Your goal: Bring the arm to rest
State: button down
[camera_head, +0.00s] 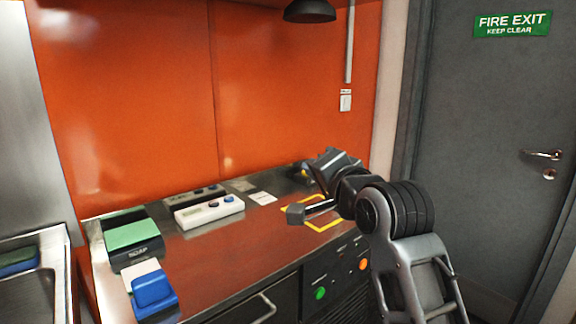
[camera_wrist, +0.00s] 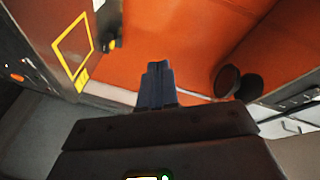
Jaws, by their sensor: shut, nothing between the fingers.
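My arm reaches up from the lower right in the head view, bent over the right end of the counter (camera_head: 235,252). My gripper (camera_head: 297,214) points left above the counter, near a yellow outlined square (camera_head: 318,224). In the wrist view my gripper (camera_wrist: 156,66) shows its fingers together, with nothing between them. The yellow square also shows in the wrist view (camera_wrist: 60,52), to the left of the fingers. Part of the square is hidden by my arm in the head view.
A white device with buttons (camera_head: 208,212) stands mid-counter, with a dark one behind. A green-topped block (camera_head: 132,236) and a blue block (camera_head: 153,291) lie at left. A sink (camera_head: 30,280) is far left. An orange wall (camera_head: 140,100) stands behind; a grey door (camera_head: 490,170) is right.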

jog(key=s+d+f+n+h, duration=0.15)
jog(key=s+d+f, duration=0.35)
jog(key=s+f, duration=0.75)
jog(key=s+d+f+n+h, duration=0.15)
jog(key=s+d+f, duration=0.35)
jog(key=s+f, duration=0.75)
jog(key=s+d+r+n+h, duration=0.1)
jog(key=s+d+n, duration=0.1)
jog(key=s, duration=1.2)
jog(key=s+d+r+n+g+h, duration=0.1)
jog(key=s+d+r+n, duration=0.1)
jog(key=s, duration=1.3)
jog(key=d+n, duration=0.1)
jog(key=d, duration=0.1)
jog(key=shift+s+d+h, duration=0.3)
jog(key=shift+h, duration=0.1)
